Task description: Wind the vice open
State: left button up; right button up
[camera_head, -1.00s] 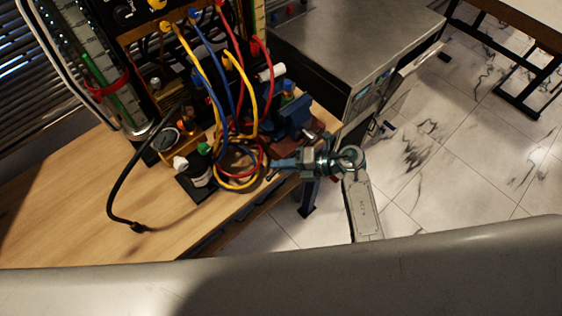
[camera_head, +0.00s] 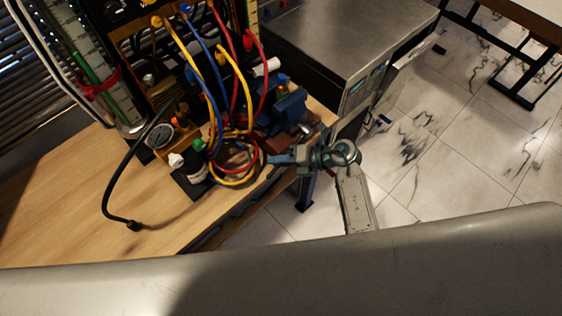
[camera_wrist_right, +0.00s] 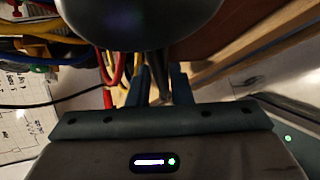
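The blue vice (camera_head: 288,106) stands on a reddish-brown base at the bench's right corner, with a shiny metal part (camera_head: 305,130) at its front. My right gripper (camera_head: 273,158) is just in front of and below the vice, fingers pointing left over the bench edge. In the right wrist view its two fingers (camera_wrist_right: 161,86) stand a little apart, with a narrow greyish strip showing between them. I cannot tell whether that strip is the vice's handle or something behind. A large dark rounded shape covers the top of that view. My left gripper is not in view.
Yellow, blue and red hoses (camera_head: 240,90) loop close left of the vice. A small bottle (camera_head: 192,165) and a round gauge (camera_head: 160,136) stand further left. A metal-topped cabinet (camera_head: 350,35) is behind right. The bench's front left (camera_head: 80,220) is mostly clear.

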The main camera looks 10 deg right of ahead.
jog(key=shift+o, duration=0.9)
jog(key=shift+w+a+f, duration=0.1)
jog(key=shift+a+f, duration=0.05)
jog(key=shift+d, duration=0.3)
jog(key=b+v, duration=0.3)
jog(key=v, duration=0.7)
jog(key=shift+r, duration=0.25)
